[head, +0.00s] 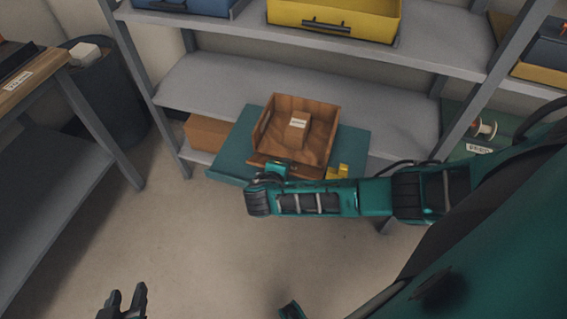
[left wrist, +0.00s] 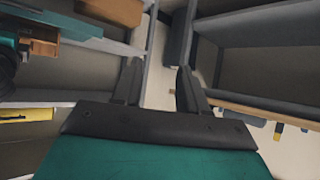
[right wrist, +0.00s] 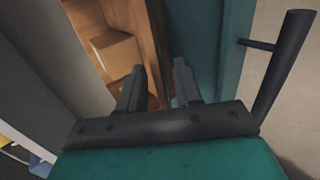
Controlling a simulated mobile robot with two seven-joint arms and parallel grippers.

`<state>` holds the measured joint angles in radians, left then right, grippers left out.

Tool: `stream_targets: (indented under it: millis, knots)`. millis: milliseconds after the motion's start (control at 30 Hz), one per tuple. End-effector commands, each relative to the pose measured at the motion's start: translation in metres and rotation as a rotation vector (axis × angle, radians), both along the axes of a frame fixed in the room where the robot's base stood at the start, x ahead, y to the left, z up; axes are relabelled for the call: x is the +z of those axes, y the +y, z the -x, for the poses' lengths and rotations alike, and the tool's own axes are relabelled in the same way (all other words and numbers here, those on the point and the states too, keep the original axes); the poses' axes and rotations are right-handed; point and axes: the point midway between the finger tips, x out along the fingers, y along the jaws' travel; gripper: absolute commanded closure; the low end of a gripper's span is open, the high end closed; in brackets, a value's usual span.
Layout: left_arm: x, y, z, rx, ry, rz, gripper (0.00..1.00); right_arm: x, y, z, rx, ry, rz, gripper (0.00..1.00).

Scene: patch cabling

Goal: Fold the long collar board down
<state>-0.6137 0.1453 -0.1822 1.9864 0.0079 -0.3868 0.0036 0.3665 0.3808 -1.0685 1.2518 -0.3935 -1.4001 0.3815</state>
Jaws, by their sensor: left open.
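A brown wooden collar box (head: 328,127) with upright boards sits on a teal surface at the low shelf. A small labelled carton (head: 298,129) is inside it. A long wooden board (head: 260,160) runs along its near side, partly hidden by my right arm. My right gripper (right wrist: 160,85) is at that side; a wooden edge shows between its parted fingers, but I cannot tell whether they grip it. The carton (right wrist: 115,55) also shows in the right wrist view. My left gripper (head: 125,298) is open and empty, low at left, far from the box.
A grey shelf rack holds a yellow bin (head: 335,15) and a blue bin (head: 195,6) above. Another carton (head: 208,137) lies left of the teal surface (head: 232,145). A workbench (head: 30,80) and dark bin (head: 105,100) stand at left. The middle floor is clear.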

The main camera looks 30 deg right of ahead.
Motion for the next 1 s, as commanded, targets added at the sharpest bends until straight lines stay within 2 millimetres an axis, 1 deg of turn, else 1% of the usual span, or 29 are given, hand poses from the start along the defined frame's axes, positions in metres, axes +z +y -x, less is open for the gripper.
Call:
stream_targets:
  millis: [167,267,367,500,700,833,1000]
  knots:
    - [0.002,0.000,0.000,0.000,-0.001,0.000,0.57,0.002,0.002,0.001,0.001,0.000,0.000,0.66]
    - [0.006,0.000,-0.001,0.000,-0.003,-0.001,0.57,0.009,0.008,0.006,0.002,0.000,-0.002,0.66]
    - [0.011,0.001,-0.001,0.001,-0.007,-0.004,0.57,0.020,0.019,0.015,0.002,0.001,-0.004,0.66]
    - [0.017,0.005,-0.001,0.006,-0.016,-0.009,0.57,0.039,0.039,0.032,0.003,0.001,-0.006,0.66]
    - [0.014,0.012,0.004,0.016,-0.002,-0.022,0.57,0.062,0.063,0.054,0.001,0.001,-0.004,0.66]
    - [0.015,0.014,0.006,0.019,0.000,-0.023,0.57,0.072,0.074,0.062,0.002,0.000,-0.002,0.66]
    - [0.016,0.013,0.008,0.019,0.003,-0.023,0.57,0.077,0.079,0.067,0.000,0.000,0.000,0.66]
